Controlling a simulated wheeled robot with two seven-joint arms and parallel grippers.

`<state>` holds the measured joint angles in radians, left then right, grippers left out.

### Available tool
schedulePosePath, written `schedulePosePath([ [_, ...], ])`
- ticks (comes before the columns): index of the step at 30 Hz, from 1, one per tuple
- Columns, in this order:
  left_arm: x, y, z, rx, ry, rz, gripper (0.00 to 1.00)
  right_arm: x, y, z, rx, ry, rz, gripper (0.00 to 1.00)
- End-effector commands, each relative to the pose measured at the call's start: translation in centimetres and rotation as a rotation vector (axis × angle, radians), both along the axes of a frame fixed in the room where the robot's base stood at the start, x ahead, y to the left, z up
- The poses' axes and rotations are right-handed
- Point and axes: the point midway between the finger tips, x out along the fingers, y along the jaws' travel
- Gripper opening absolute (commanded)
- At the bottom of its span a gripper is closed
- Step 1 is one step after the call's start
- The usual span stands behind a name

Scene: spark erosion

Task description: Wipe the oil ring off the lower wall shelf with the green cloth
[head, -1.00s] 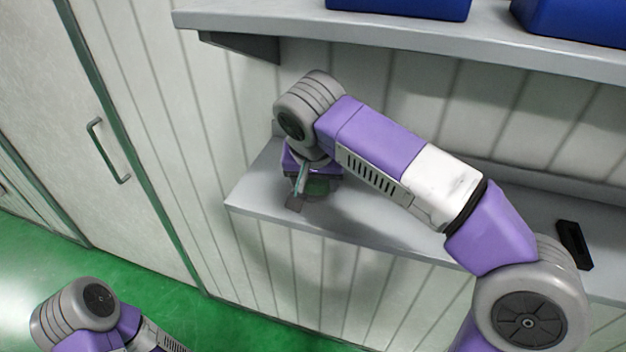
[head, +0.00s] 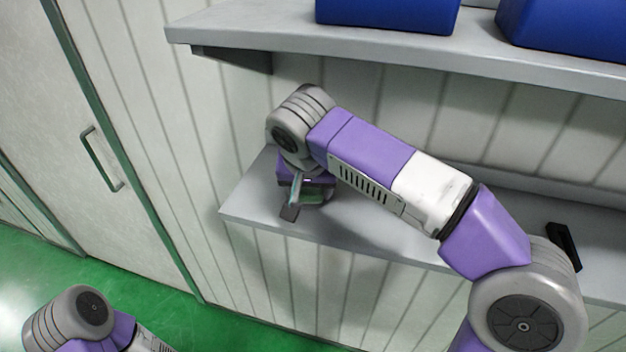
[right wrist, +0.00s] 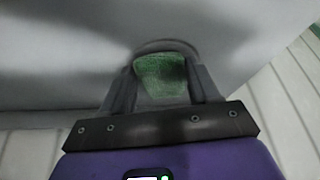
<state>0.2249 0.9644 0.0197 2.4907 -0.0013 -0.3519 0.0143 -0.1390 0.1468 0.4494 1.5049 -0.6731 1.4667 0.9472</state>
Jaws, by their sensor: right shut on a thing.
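The green cloth (head: 314,196) is in my right gripper (head: 301,201), at the left end of the lower wall shelf (head: 345,222). In the right wrist view the cloth (right wrist: 158,72) fills the space between the two fingertips of the right gripper (right wrist: 163,80), which are shut on it. The cloth is at the shelf top; whether it presses on it I cannot tell. A darker curved line (right wrist: 168,42) runs just beyond the cloth; I cannot tell if it is the oil ring. My right forearm hides part of the shelf. My left gripper is out of view.
The upper shelf (head: 290,30) overhangs the lower one and carries blue bins (head: 388,14). A black object (head: 563,246) lies on the lower shelf at the right. A door with a handle (head: 101,160) is at the left. The shelf's front-left corner is close to my right gripper.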

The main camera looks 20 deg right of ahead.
Motion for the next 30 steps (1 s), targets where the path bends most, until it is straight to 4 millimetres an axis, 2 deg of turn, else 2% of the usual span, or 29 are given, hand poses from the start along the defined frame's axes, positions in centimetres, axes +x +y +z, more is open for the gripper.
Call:
schedulePosePath([
  [8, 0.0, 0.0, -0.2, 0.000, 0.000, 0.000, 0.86, -1.1, 0.7, -0.2, -0.001, 0.009, 0.003, 0.27],
  [21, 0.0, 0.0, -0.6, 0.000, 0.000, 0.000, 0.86, -3.8, 2.6, 0.1, 0.000, 0.005, 0.002, 0.27],
  [30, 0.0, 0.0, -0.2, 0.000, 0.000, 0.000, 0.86, -3.3, 2.6, -0.1, -0.001, 0.005, -0.001, 0.27],
])
